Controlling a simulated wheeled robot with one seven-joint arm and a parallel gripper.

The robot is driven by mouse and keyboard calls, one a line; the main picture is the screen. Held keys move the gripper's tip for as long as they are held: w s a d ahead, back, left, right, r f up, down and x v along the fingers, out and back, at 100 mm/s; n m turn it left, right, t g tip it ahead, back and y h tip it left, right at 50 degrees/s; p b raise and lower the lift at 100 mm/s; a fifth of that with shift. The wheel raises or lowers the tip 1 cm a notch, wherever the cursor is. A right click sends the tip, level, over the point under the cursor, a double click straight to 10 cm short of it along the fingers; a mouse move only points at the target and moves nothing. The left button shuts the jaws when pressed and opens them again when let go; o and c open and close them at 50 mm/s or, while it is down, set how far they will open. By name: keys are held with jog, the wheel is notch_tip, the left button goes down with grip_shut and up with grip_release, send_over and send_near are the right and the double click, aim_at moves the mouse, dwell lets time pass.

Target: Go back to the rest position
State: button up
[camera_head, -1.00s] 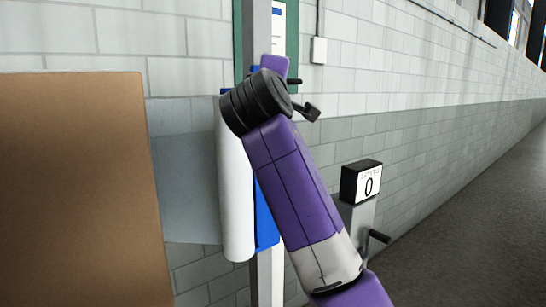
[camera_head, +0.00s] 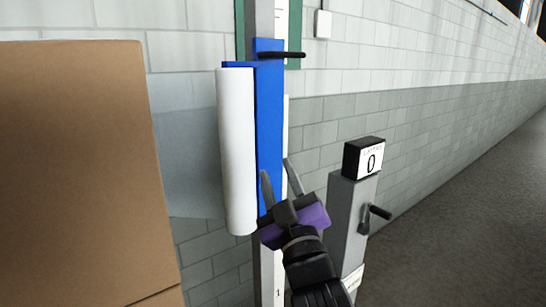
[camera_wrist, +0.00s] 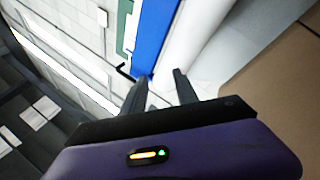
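My gripper (camera_head: 277,178) is in the lower middle of the head view, in front of the blue panel (camera_head: 268,130) and right of the white roll (camera_head: 236,150). Its two grey fingers point up and stand apart, with nothing between them. The wrist view also shows the two fingers (camera_wrist: 160,82) apart and empty, with the blue panel (camera_wrist: 153,35) and the white roll (camera_wrist: 192,40) beyond them. My forearm comes up from the bottom edge of the head view.
A large brown box (camera_head: 80,170) fills the left side, with a translucent sheet (camera_head: 187,150) between it and the roll. The floor (camera_head: 470,200) at right is clear.

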jog(key=s+d+f+m+h, duration=0.1)
jog(key=s+d+f+m, duration=0.3)
jog(key=s+f, duration=0.5)
jog(key=s+d+f+m+h, duration=0.1)
jog(key=s+d+f+m, duration=0.1)
jog(key=s+d+f, duration=0.5)
jog(key=s+d+f+m+g+h, duration=0.1)
jog(key=s+f, duration=0.3)
jog(key=s, duration=0.7)
jog(key=s+d+f+m+g+h, duration=0.1)
jog(key=s+d+f+g, duration=0.2)
jog(key=s, duration=0.8)
jog(key=s+d+f+m+g+h, duration=0.1)
jog(key=s+d+f+g+h, duration=0.1)
jog(key=s+f, duration=0.5)
jog(key=s+d+g, duration=0.1)
jog(key=s+d, duration=0.1)
jog(key=s, duration=0.2)
jog(key=shift+f+m+b, duration=0.15)
jog(key=shift+m+b, duration=0.15)
jog(key=shift+b, duration=0.05)
